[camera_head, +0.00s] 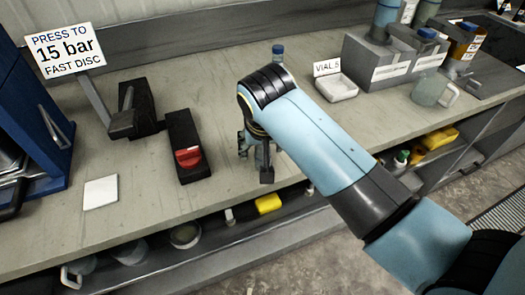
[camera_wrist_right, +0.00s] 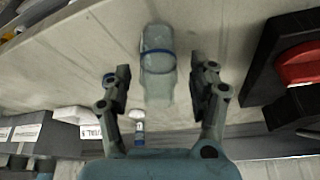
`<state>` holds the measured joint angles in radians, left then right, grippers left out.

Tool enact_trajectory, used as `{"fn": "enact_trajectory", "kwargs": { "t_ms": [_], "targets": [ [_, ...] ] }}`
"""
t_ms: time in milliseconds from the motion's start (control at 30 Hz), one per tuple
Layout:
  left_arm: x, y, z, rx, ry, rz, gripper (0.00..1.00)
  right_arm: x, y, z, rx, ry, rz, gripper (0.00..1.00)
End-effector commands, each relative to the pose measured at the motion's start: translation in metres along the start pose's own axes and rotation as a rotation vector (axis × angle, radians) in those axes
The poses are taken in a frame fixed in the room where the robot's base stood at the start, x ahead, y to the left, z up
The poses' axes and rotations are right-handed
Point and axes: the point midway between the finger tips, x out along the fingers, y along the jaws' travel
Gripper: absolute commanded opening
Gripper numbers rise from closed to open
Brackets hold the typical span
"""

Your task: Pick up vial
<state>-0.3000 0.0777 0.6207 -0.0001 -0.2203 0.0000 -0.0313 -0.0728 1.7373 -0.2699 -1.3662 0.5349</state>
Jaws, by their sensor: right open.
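In the right wrist view a clear vial (camera_wrist_right: 158,62) with a blue band shows between the two fingers of my right gripper (camera_wrist_right: 160,85). The fingers are apart, with visible gaps on both sides of it. In the head view my right gripper (camera_head: 255,160) hangs low over the front of the bench, and it and the arm mostly hide this vial. A small blue-capped bottle (camera_head: 278,53) stands farther back on the bench; it also seems to show in the right wrist view (camera_wrist_right: 138,132). My left gripper is not in view.
A white square (camera_head: 100,192) lies front left.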

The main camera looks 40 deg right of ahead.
Motion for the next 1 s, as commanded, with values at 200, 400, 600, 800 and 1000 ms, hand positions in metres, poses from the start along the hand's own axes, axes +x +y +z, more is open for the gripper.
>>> {"fn": "enact_trajectory", "kwargs": {
  "t_ms": [200,400,600,800,1000],
  "targets": [
    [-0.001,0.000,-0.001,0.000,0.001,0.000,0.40,0.017,0.001,-0.001,-0.001,0.001,0.001,0.60],
    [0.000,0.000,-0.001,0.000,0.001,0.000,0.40,0.017,0.001,-0.001,0.000,0.002,0.000,0.56],
    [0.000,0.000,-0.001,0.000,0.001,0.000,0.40,0.017,0.001,-0.001,0.000,0.002,0.000,0.30],
    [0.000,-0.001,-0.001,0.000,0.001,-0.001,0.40,0.017,0.001,-0.001,0.000,0.001,0.000,0.04],
    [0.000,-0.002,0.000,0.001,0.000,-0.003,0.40,0.017,0.001,-0.001,0.000,0.001,0.001,0.00]
  ]
}}
